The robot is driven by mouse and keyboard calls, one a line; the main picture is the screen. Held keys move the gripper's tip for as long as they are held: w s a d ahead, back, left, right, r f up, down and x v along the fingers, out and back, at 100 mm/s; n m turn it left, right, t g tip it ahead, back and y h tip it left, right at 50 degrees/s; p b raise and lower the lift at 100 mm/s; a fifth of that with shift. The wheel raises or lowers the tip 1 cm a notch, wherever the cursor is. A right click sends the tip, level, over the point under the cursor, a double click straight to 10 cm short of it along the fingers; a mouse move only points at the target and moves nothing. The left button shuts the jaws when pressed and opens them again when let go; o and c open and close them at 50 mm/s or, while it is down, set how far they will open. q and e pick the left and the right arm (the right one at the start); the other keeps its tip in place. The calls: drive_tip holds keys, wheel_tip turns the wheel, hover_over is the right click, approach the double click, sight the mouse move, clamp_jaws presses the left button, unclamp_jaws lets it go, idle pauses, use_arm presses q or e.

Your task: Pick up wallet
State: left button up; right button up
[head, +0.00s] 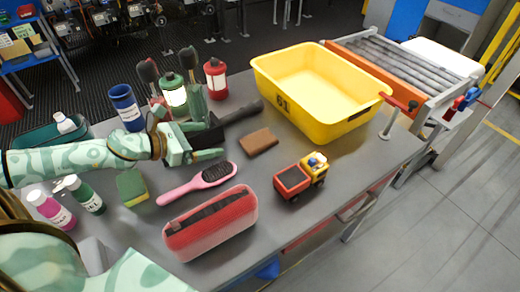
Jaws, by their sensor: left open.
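The brown wallet (259,142) lies flat on the grey table near its middle, in front of the yellow bin. My left gripper (222,123) comes in from the left and is open. The wallet is in full view. My right gripper is not in view.
The yellow bin (356,130) stands empty behind and right of the wallet, beside a roller conveyor (400,72). A toy truck (293,182), pink brush (180,190) and red case (212,238) lie in front. Lanterns (215,85) and a blue can (125,106) stand behind my left arm.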

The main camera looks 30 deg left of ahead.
sight(255, 141)
use_arm(q)
wheel_tip(255, 141, down, 3)
drive_tip(key=shift+w+f+b, duration=0.15)
drive_tip(key=shift+f+b, duration=0.05)
drive_tip(key=shift+b, duration=0.5)
drive_tip(key=shift+w+d+f+b, duration=0.3)
drive_tip(key=shift+w+b, duration=0.15)
drive_tip(key=shift+b, duration=0.1)
drive_tip(key=b+x, duration=0.2)
drive_tip(key=x, duration=0.1)
drive_tip(key=shift+w+d, duration=0.15)
drive_tip(key=shift+w, duration=0.2)
drive_tip(key=shift+w+d+f, duration=0.15)
drive_tip(key=shift+w, duration=0.15)
drive_tip(key=x, duration=0.5)
drive_tip(key=shift+d, duration=0.1)
drive_tip(key=x, duration=0.5)
drive_tip(key=shift+w+d+f+b, duration=0.1)
drive_tip(key=shift+f+b, duration=0.15)
drive_tip(key=shift+b, duration=0.1)
drive_tip(key=c, duration=1.1)
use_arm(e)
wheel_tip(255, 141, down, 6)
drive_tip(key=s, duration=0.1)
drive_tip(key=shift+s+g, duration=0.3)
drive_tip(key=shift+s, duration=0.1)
